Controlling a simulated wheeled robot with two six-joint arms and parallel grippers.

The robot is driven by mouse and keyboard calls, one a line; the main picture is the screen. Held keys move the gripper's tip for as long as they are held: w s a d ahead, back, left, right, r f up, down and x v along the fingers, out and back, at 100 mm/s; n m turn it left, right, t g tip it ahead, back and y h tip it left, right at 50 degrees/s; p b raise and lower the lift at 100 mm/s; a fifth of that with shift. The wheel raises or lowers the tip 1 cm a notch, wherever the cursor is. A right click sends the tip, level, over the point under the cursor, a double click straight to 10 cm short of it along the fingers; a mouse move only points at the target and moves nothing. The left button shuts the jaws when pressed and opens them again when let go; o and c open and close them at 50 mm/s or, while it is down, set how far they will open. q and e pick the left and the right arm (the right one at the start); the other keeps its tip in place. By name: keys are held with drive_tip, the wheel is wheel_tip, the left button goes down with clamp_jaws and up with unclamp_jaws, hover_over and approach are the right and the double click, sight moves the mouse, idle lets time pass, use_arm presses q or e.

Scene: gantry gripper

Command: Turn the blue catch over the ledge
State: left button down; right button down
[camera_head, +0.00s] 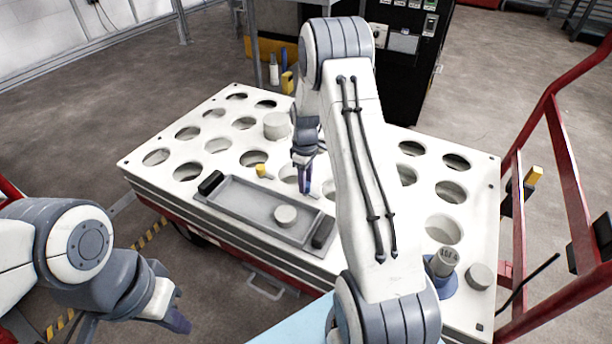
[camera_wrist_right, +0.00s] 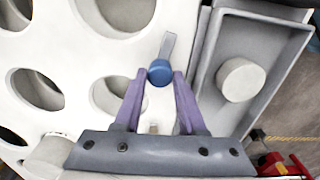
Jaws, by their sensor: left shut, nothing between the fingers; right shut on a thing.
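The blue catch (camera_wrist_right: 160,72) shows in the right wrist view as a round blue knob with a grey bar (camera_wrist_right: 168,45) reaching from it toward the top of the picture. The bar lies over the white top, roughly along the tray's side and apart from its rim. The ledge seems to be the rim of the grey tray (camera_wrist_right: 203,50), just right of the catch. My right gripper (camera_wrist_right: 160,78) is shut on the blue knob. In the head view it (camera_head: 305,188) points down by the tray's far side and hides the catch. My left gripper (camera_head: 180,322) is shut and empty, off the bench.
The grey tray (camera_head: 235,208) has black end handles and holds a pale round puck (camera_head: 285,216). A yellow catch (camera_head: 262,171) is on its far side. The white bench top (camera_head: 215,115) has many round holes. A pale cylinder (camera_head: 276,125) stands behind. Red rails (camera_head: 570,170) are at right.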

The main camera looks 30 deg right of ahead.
drive_tip(key=m+p, duration=0.2)
drive_tip(key=shift+r+m+p, duration=0.3)
drive_tip(key=shift+p, duration=0.1)
drive_tip(key=m+p, duration=0.3)
drive_tip(key=m, duration=0.1)
drive_tip(key=shift+m+p, duration=0.3)
drive_tip(key=m+p, duration=0.2)
drive_tip(key=m, duration=0.2)
drive_tip(key=shift+w+f+p, duration=0.1)
drive_tip(key=shift+p, duration=0.25)
drive_tip(key=shift+f+m+p, duration=0.1)
drive_tip(key=shift+m+p, duration=0.65)
drive_tip(key=shift+m, duration=1.45)
drive_tip(key=c, duration=0.5)
unclamp_jaws()
